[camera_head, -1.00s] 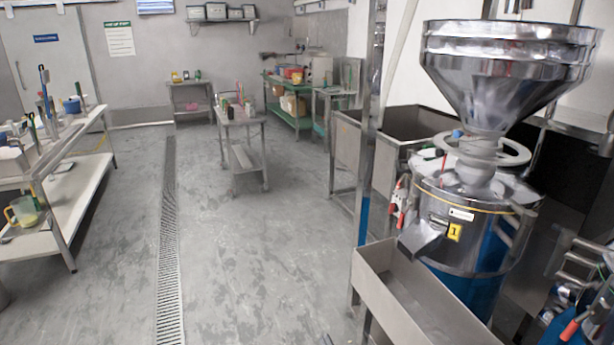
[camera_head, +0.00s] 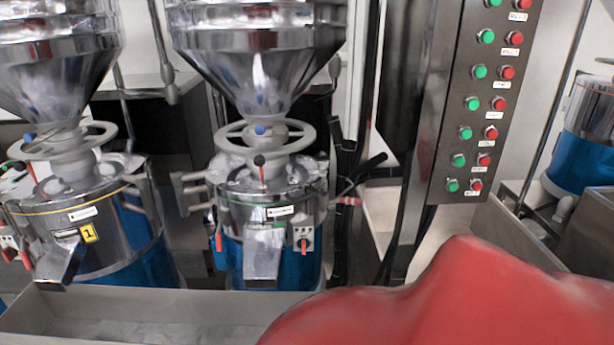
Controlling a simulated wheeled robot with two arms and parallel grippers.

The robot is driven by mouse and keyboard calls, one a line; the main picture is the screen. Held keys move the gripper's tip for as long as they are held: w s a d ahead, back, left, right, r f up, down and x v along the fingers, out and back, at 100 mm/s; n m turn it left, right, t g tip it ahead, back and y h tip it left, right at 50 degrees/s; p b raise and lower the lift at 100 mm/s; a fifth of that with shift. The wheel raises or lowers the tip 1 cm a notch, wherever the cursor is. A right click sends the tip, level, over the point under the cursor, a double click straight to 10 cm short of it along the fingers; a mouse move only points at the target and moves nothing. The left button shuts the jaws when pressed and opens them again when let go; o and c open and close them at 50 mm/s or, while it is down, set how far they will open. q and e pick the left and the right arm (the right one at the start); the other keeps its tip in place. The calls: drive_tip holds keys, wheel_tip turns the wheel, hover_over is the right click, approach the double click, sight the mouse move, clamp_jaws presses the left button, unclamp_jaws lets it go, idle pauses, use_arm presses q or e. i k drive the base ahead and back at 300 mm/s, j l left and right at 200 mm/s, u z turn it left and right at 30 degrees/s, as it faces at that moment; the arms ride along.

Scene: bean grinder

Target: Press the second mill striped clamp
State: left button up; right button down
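The mill with the yellow "1" label (camera_head: 88,233) stands at the left. A second mill (camera_head: 265,215) stands in the middle, with a steel hopper, a grey handwheel and a blue lower body. A red-handled clamp (camera_head: 218,243) shows on its left side. Another red-handled part (camera_head: 303,245) shows on its front right, by a small grey plate. I cannot make out stripes on any clamp. Neither of my grippers is in view.
A steel trough (camera_head: 150,318) runs in front of both mills. A panel of green and red buttons (camera_head: 478,100) stands right of the second mill, past black pipes (camera_head: 347,190). A large smooth red shape (camera_head: 440,300) fills the lower right foreground. Another blue machine (camera_head: 590,130) is at the right edge.

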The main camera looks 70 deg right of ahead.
sight(347, 201)
drive_tip(key=z, duration=2.4)
